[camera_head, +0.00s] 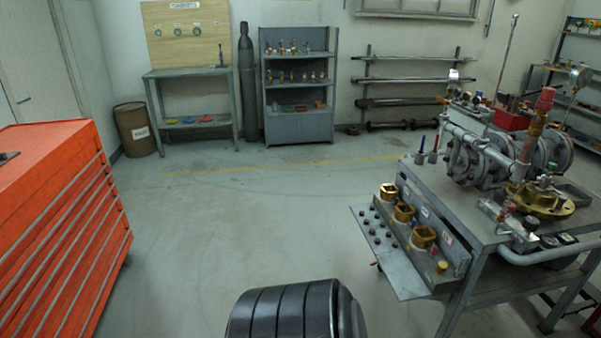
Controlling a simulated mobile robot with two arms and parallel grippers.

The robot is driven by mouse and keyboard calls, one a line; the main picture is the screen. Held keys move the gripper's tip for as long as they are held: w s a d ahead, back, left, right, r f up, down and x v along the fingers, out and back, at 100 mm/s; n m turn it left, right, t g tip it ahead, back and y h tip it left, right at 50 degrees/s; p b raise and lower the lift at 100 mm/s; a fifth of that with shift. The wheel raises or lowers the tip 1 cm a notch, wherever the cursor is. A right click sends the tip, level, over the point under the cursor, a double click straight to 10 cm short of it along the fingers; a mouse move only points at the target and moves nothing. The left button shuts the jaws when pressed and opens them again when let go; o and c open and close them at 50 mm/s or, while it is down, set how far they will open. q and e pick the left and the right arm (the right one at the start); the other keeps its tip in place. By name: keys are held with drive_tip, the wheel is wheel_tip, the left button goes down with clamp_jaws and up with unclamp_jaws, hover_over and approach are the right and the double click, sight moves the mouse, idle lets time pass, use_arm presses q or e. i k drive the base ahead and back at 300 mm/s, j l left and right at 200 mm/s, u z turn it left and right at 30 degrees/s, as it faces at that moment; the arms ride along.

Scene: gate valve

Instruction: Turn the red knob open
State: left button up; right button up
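A workbench (400,283) with valve assemblies stands at the right. A red cap or knob (545,97) tops an upright, copper-coloured stem above the grey pipework (470,158). A smaller red piece (510,223) sits low near the brass flange (540,203). I cannot tell for sure which red part is the task's knob, nor how far it is turned. Neither of my grippers shows in the head view, and nothing is seen touching the valves.
A red drawer cabinet (60,240) stands at the left. A side table (188,73), gas cylinder (247,90), shelf unit (298,125), pipe rack (410,80) and barrel (137,130) line the back.

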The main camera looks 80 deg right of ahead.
sight(512, 208)
drive_tip(key=z, duration=4.1)
drive_tip(key=i+l+u, duration=0.5)
drive_tip(key=i+l, duration=0.15)
drive_tip(key=l, duration=0.15)
